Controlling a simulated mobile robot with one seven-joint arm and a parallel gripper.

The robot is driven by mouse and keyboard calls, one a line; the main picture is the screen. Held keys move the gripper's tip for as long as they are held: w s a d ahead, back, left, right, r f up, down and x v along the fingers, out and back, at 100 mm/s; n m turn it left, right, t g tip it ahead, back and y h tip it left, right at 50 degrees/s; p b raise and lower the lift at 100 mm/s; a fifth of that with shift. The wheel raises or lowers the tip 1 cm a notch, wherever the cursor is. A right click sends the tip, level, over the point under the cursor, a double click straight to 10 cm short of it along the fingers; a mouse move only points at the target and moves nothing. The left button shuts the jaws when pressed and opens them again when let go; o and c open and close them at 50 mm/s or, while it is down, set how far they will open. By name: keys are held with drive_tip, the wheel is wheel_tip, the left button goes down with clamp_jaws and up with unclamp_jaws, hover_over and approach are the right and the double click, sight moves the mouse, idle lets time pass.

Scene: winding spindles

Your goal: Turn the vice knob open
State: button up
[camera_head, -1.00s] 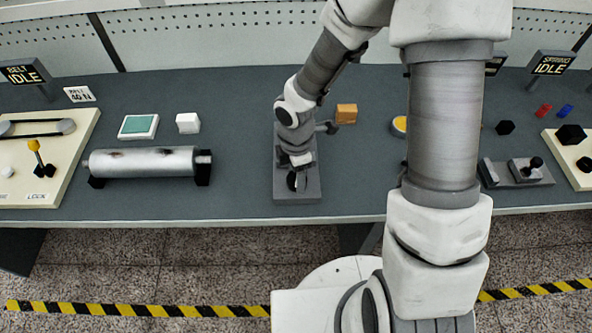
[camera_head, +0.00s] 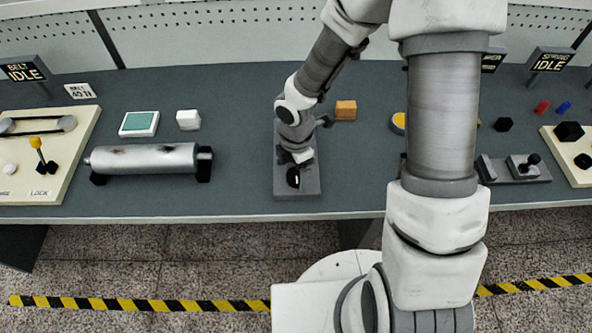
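My gripper (camera_head: 298,159) points down over a grey base plate (camera_head: 305,187) near the table's front middle. A round black part with a thin white mark (camera_head: 293,178) shows just in front of it, low over the plate. It looks like a knob, but I cannot tell for sure whether it is the vice knob. My wrist hides most of what stands on the plate. The fingertips are not clear, so I cannot tell whether they are open or touching the black part. A second grey fixture (camera_head: 515,170) with two blocks and a black ball knob (camera_head: 534,159) stands at the right.
A metal cylinder (camera_head: 150,159) lies on black supports left of the plate. A green-topped pad (camera_head: 139,123), a white cube (camera_head: 188,119) and an orange block (camera_head: 346,110) stand farther back. A belt panel (camera_head: 72,150) is at far left. My arm hides part of the right side.

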sight(296, 175)
drive_tip(key=shift+o, duration=0.7)
wheel_tip(296, 175, up, 17)
drive_tip(key=p, duration=0.4)
drive_tip(key=shift+r, duration=0.2)
